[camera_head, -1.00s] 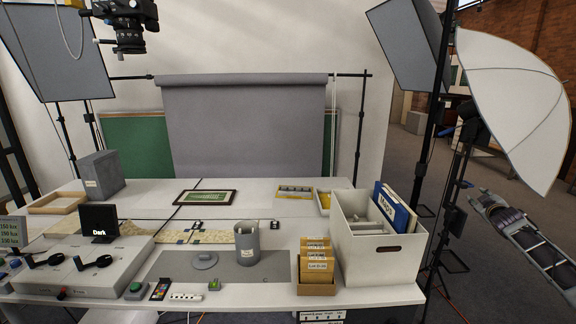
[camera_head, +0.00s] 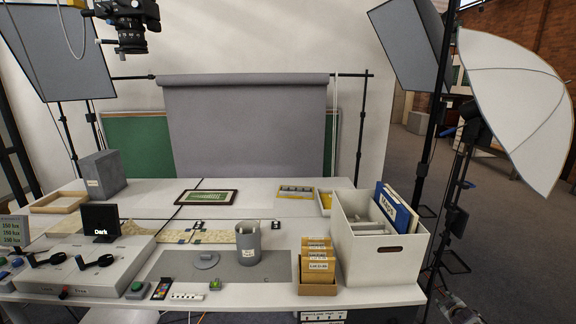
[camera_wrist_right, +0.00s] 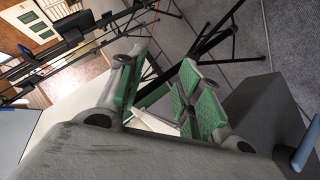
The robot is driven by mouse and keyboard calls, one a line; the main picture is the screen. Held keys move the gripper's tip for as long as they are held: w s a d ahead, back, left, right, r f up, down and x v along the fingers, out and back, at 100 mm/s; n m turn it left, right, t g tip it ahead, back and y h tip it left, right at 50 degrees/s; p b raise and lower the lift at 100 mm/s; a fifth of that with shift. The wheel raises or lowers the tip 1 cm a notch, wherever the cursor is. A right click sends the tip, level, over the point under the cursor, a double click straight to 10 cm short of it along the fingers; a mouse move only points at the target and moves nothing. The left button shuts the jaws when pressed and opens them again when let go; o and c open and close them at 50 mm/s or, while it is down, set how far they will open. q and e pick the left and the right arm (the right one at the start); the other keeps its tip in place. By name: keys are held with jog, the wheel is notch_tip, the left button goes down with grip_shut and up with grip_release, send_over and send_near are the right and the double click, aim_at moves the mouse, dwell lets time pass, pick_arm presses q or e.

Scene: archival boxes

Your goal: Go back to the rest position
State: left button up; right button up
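My right gripper (camera_wrist_right: 158,88) shows in the right wrist view with its green-padded fingers apart and nothing between them. In the head view only a small piece of my right arm (camera_head: 458,308) shows at the bottom edge, right of the table. My left gripper is in neither view. The white archival box (camera_head: 385,258) stands on the table's right end, with blue folders (camera_head: 397,208) upright inside. A cardboard box of tan envelopes (camera_head: 317,288) stands beside it. A grey cylinder (camera_head: 248,246) stands upright on the grey mat (camera_head: 195,270).
The control console (camera_head: 85,268) with a "Dark" display (camera_head: 100,222) fills the table's left side. Light stands and a white umbrella (camera_head: 515,95) stand right of the table. A camera (camera_head: 130,25) hangs at upper left. Open floor (camera_head: 520,240) shows at far right.

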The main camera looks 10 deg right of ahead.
jog(key=s+a+f+g+y, duration=0.2)
jog(key=s+a+f, duration=1)
jog(key=f, duration=0.3)
jog(key=s+a+f+g+y, duration=0.1)
jog(key=s+a+f+g, duration=0.2)
jog(key=s+a+f, duration=1)
jog(key=s+a+f+m+g+y, duration=0.1)
jog(key=s+a+f, duration=0.4)
jog(key=s+a, duration=0.3)
jog(key=s+a+f+g+y, duration=0.1)
jog(key=s+a+f, duration=0.3)
jog(key=s+a, duration=0.4)
jog(key=s+a+f+g+y, duration=0.1)
jog(key=s+a, duration=0.3)
jog(key=s, duration=0.9)
jog(key=shift+s+f, duration=0.4)
